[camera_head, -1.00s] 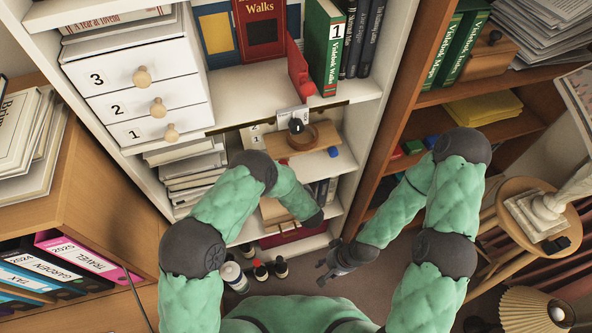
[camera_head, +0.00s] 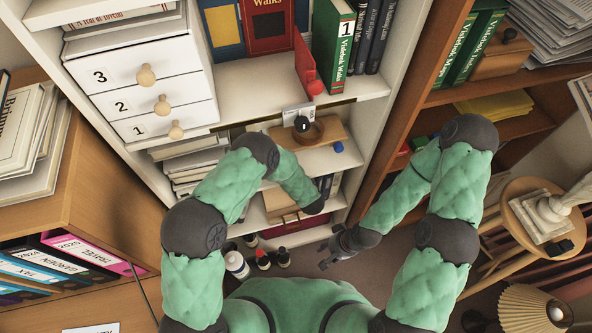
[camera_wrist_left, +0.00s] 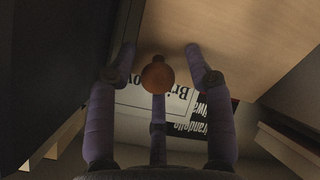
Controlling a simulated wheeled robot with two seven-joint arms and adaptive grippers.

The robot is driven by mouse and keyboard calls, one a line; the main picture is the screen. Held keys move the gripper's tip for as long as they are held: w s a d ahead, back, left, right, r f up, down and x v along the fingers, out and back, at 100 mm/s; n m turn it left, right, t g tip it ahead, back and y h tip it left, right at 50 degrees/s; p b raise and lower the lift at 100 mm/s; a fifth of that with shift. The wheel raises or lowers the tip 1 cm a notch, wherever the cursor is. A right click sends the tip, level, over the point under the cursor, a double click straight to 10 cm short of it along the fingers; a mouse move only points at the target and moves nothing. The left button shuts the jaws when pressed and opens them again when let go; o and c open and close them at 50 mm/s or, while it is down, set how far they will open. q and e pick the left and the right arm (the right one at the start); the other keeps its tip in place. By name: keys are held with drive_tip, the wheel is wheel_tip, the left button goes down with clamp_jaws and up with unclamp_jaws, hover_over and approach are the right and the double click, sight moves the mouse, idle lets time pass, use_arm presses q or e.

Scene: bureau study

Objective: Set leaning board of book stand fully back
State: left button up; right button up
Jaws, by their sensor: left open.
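In the left wrist view, a pale wooden board (camera_wrist_left: 225,40) spans the top, with a round brown knob (camera_wrist_left: 157,76) in front of it. I cannot tell its lean angle. My left gripper (camera_wrist_left: 158,75) is open, with its purple fingers spread around the knob; contact is not clear. In the head view my left forearm reaches into the white shelf's lower part, and its gripper is hidden there. The book stand cannot be made out clearly in the head view. My right gripper (camera_head: 335,252) hangs in front of the shelf's lower right side, its dark fingers apart and empty.
Bottles (camera_head: 262,260) stand low beneath my arms. A brown bookcase (camera_head: 520,130) and a round stool (camera_head: 535,205) are at the right.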

use_arm(q)
drive_tip(key=shift+s, duration=0.1)
drive_tip(key=v, duration=1.1)
drive_tip(key=shift+s+r, duration=0.2)
drive_tip(key=shift+s, duration=0.15)
drive_tip(key=shift+d, duration=0.1)
